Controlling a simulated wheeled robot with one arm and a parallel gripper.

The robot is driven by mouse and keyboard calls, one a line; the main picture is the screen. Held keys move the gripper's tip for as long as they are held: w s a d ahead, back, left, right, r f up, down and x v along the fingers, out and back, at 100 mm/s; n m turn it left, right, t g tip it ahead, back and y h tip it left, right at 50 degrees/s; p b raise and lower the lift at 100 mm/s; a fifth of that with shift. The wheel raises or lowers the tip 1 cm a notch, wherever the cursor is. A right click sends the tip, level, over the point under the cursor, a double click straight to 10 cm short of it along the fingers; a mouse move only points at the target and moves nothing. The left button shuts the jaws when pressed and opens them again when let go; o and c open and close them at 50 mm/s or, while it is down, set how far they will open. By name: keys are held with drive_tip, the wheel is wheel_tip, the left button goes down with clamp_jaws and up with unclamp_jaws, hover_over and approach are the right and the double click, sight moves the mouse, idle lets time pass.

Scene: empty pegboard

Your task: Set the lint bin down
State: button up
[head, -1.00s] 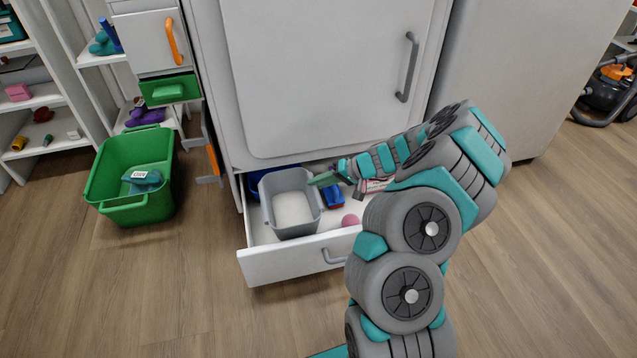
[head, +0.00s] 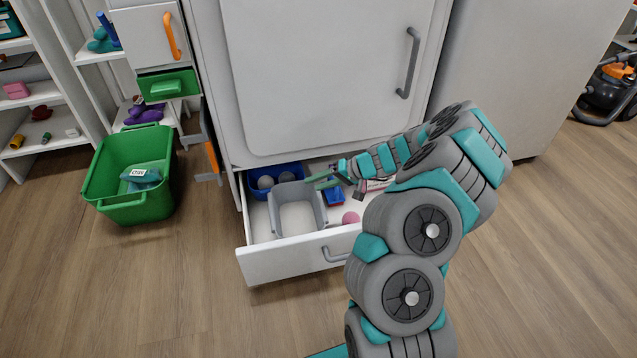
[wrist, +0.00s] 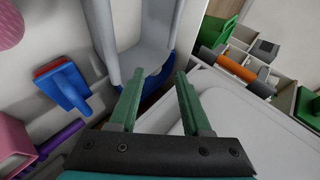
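The grey lint bin (head: 292,190) stands in the open bottom drawer (head: 290,262), in its left half, and looks upright. Its pale inside shows from above. In the wrist view the bin (wrist: 150,50) lies just beyond my fingertips. My gripper (head: 322,180) is at the bin's back right rim. Its two green fingers (wrist: 160,75) are spread apart with nothing clamped between them. Whether a finger still touches the rim, I cannot tell.
A blue container (head: 262,178) with grey balls sits behind the bin. A blue brush-like item (head: 334,195) and a pink ball (head: 351,218) lie to its right in the drawer. A green tub (head: 130,205) stands on the floor at left.

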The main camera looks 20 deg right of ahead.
drive_tip(key=shift+r+p, duration=0.5)
drive_tip(key=shift+p, duration=0.1)
drive_tip(key=p+v, duration=0.1)
drive_tip(key=v, duration=1.1)
drive_tip(key=s+a+r+n+g, duration=0.2)
drive_tip(key=s+a+r, duration=0.25)
drive_tip(key=a, duration=0.25)
drive_tip(key=s+a+r+n+g+h, duration=0.1)
drive_tip(key=s+a+r+g, duration=0.1)
drive_tip(key=s+a+r, duration=0.4)
drive_tip(key=s+a+r+n+g, duration=0.2)
drive_tip(key=a+r, duration=0.2)
drive_tip(key=a, duration=0.4)
drive_tip(key=s+d+m+g+h, duration=0.1)
drive_tip(key=s+d+h, duration=0.3)
drive_tip(key=s, duration=2.2)
drive_tip(key=r+m+h, duration=0.1)
drive_tip(key=h, duration=0.3)
drive_tip(key=shift+s+g, duration=0.2)
drive_tip(key=shift+g, duration=0.1)
